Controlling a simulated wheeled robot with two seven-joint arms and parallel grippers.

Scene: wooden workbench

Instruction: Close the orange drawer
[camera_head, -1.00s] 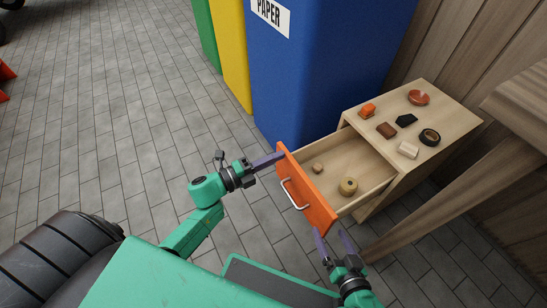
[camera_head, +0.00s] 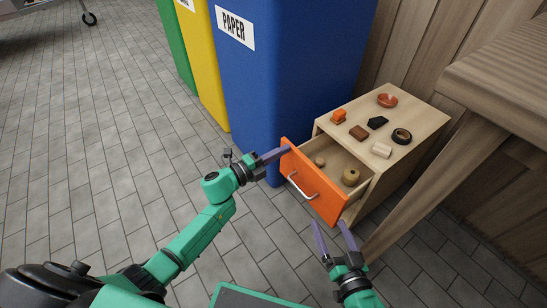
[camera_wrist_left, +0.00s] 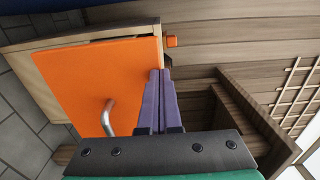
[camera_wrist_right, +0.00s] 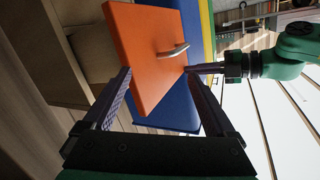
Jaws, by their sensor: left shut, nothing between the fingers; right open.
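The orange drawer front (camera_head: 312,183) with its silver handle (camera_head: 302,187) stands partly out of the light wooden cabinet (camera_head: 360,195). A small block and a round tan roll (camera_head: 350,177) lie in the drawer. My left gripper (camera_head: 288,150) is shut and empty, its fingertips at the upper left end of the drawer front; in the left wrist view its purple fingers (camera_wrist_left: 160,75) reach the front's edge. My right gripper (camera_head: 333,222) is open and empty below the right end of the front; in the right wrist view the orange front (camera_wrist_right: 150,55) appears beyond its spread fingers.
A blue paper bin (camera_head: 290,70) stands close behind left. A wooden bench (camera_head: 500,85) is at right. Paved floor (camera_head: 90,150) is open at left.

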